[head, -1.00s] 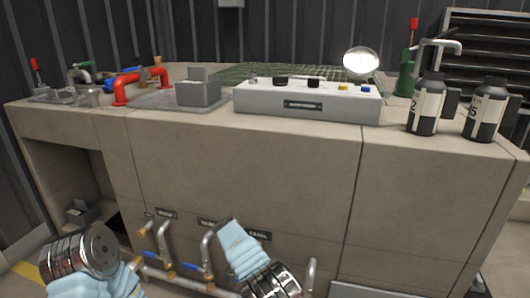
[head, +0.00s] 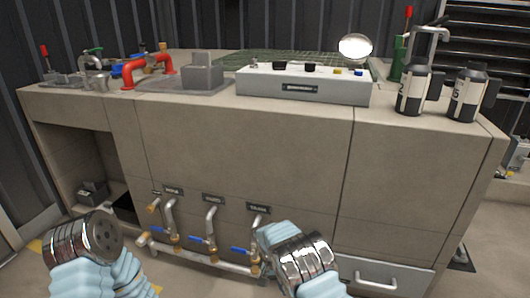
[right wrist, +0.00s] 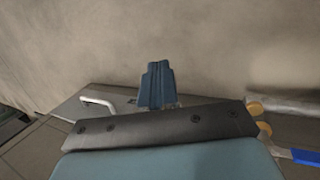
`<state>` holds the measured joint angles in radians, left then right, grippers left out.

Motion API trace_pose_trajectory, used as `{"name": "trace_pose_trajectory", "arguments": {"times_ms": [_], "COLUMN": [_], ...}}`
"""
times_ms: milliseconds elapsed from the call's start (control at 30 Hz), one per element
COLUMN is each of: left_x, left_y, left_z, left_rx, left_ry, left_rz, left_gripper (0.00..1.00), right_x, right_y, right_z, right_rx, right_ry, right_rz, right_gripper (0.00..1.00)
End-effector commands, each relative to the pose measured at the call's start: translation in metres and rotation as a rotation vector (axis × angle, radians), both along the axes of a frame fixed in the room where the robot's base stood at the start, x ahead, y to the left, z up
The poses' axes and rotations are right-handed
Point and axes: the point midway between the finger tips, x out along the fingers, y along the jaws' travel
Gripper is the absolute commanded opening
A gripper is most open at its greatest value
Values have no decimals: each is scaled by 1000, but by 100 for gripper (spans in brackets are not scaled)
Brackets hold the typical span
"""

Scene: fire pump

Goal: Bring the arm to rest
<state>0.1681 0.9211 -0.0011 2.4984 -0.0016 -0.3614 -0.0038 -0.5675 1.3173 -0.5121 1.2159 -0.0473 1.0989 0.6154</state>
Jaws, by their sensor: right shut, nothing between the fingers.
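My right gripper (right wrist: 158,84) shows in the right wrist view, its two blue-grey fingers together with nothing between them. Behind it is a plain beige surface, and a white bar handle is to its left. In the head view my right arm (head: 300,258) is folded low in front of the bench, over the right end of the pipes; its fingertips cannot be made out there. My left arm (head: 85,245) is at the lower left of the head view, and its gripper is not seen.
The beige bench (head: 240,135) fills the middle. On it are a red pipe (head: 148,68), a grey control box (head: 303,85) and two black bottles (head: 412,92). Pipes with blue-handled valves (head: 203,240) run along its lower front. A drawer with a white handle (head: 376,283) is at lower right.

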Motion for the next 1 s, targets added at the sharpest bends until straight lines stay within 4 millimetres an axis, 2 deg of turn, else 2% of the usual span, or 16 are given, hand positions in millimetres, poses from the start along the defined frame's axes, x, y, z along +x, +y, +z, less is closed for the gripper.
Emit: {"name": "trace_pose_trajectory", "arguments": {"times_ms": [33, 167, 267, 333, 400, 500, 600, 700, 767, 1000], "left_x": [0, -1, -1, -2, -2, -3, -4, -4, -4, -4], "left_y": [-1, -2, -3, -4, -6, -8, -9, -10, -11, -11], "left_z": [4, 9, 15, 20, 26, 32, 36, 38, 38, 38], "left_rx": [-1, -3, -4, -6, -9, -11, -13, -14, -15, -15], "left_ry": [0, 1, 3, 3, 4, 6, 7, 7, 8, 8], "left_rz": [-1, -4, -6, -8, -11, -14, -16, -18, -19, -19], "left_gripper": [43, 43, 43, 43, 43, 43, 43, 43, 43, 43], "right_x": [-8, -36, -68, -100, -138, -184, -217, -237, -243, -247], "right_y": [-12, -35, -51, -58, -61, -58, -55, -53, -52, -52], "right_z": [-9, -40, -60, -70, -73, -62, -44, -29, -23, -21], "right_rx": [35, 150, 260, 354, 451, 561, 624, 654, 663, 667], "right_ry": [14, 29, 24, 5, -34, -118, -196, -251, -272, -286], "right_rz": [-7, -3, -2, -1, 3, 13, 28, 40, 45, 50], "right_gripper": [0, 0, 0, 0, 0, 0, 0, 0, 0, 0]}}
